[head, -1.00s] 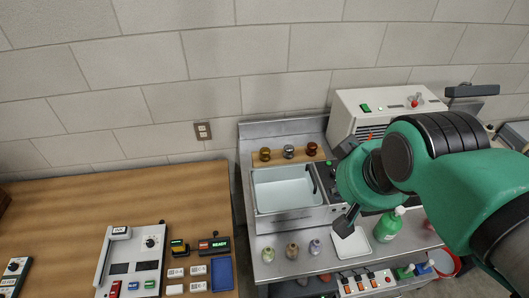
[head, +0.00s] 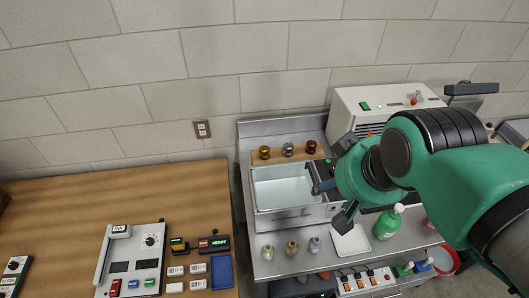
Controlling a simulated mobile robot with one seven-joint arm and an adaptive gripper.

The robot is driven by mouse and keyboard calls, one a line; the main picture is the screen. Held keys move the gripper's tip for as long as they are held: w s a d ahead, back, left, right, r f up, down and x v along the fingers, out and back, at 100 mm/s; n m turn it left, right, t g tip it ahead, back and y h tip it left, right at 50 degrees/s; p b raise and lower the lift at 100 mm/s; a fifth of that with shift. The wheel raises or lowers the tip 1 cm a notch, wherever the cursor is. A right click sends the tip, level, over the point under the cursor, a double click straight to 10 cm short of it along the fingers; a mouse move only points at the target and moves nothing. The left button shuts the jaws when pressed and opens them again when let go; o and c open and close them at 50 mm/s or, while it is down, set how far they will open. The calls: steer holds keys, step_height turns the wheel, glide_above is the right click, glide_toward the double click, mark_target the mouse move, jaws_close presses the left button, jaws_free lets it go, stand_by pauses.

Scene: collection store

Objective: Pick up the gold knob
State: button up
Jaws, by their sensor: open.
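The gold knob (head: 265,153) stands at the left end of a wooden strip (head: 276,159) behind the sink. A silver knob (head: 288,150) and a copper-brown knob (head: 311,147) stand to its right on the same strip. My gripper (head: 327,205) is open, with dark fingers, near the right side of the sink. It is to the right of and nearer than the gold knob, apart from it. I see nothing between the fingers. The gold knob is in plain view.
The sink (head: 258,203) lies between the strip and several small bottles (head: 291,248) at the counter's front. A green bottle (head: 388,224) and white tray (head: 362,243) are right of them. A white machine (head: 350,107) stands behind my arm. A wooden table (head: 130,195) is left.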

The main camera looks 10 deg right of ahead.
steer(key=w+a+r+n+g+p, duration=0.1)
steer(key=w+r+p, duration=0.1)
steer(key=w, duration=0.9)
steer(key=n+g+p, duration=0.3)
steer(key=p, duration=0.3)
glide_above(265, 148)
steer(key=s, duration=0.1)
step_height(265, 148, down, 16)
steer(key=shift+s+d+r+y, duration=0.1)
steer(key=shift+d+r+y, duration=0.1)
steer(key=shift+r+y, duration=0.1)
steer(key=shift+f, duration=0.2)
steer(key=shift+w+a+f, duration=0.1)
steer(key=shift+w+f, duration=0.05)
steer(key=shift+f, duration=1.2)
steer(key=shift+w+f, duration=0.2)
steer(key=shift+f, duration=1.2)
steer(key=shift+w+a+f, duration=0.1)
steer(key=shift+w+f, duration=0.05)
steer(key=shift+f, duration=1.2)
steer(key=shift+f, duration=0.1)
